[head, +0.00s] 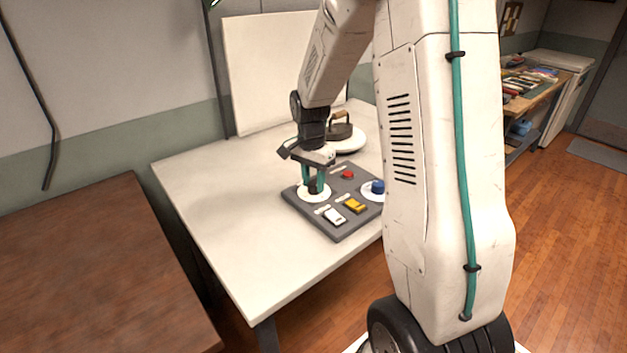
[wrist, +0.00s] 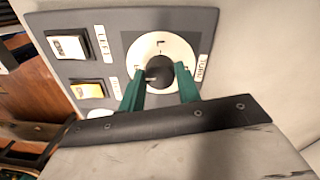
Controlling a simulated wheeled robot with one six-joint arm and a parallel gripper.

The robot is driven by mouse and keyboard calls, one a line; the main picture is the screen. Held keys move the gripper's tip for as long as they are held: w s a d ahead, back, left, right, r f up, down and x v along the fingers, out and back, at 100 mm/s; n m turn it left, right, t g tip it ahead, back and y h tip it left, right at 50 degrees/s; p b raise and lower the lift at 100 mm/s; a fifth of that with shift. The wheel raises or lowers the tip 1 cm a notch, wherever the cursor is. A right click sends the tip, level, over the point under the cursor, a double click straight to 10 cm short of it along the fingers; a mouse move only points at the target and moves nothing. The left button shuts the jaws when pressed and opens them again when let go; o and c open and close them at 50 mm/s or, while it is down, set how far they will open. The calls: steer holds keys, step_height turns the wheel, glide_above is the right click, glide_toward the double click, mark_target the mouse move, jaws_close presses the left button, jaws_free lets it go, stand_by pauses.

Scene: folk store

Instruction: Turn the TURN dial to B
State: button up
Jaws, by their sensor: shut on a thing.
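The TURN dial is a black knob (wrist: 158,72) on a white disc (wrist: 161,46), set in a dark grey panel (head: 336,190). The label reading TURN (wrist: 203,68) is beside the disc in the wrist view. In the head view the white disc (head: 325,196) shows under my fingers. My gripper (wrist: 160,84) has its two teal fingers on either side of the knob and is shut on it. In the head view my gripper (head: 314,184) reaches down to the panel. A small light mark shows on the knob; I cannot read which letter it points to.
The panel also has a white switch (head: 334,216), a yellow switch (head: 356,205), a red button (head: 348,174) and a blue knob (head: 377,186). An old iron (head: 341,128) stands behind on the white table (head: 220,205). The table's left part is clear. A brown table (head: 90,270) is at left.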

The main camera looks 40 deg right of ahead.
mark_target(312, 183)
stand_by(0.3)
steer(key=o, duration=1)
steer(key=r, duration=0.8)
steer(key=shift+w+a, duration=0.1)
steer(key=shift+w, duration=0.1)
steer(key=shift+f, duration=0.1)
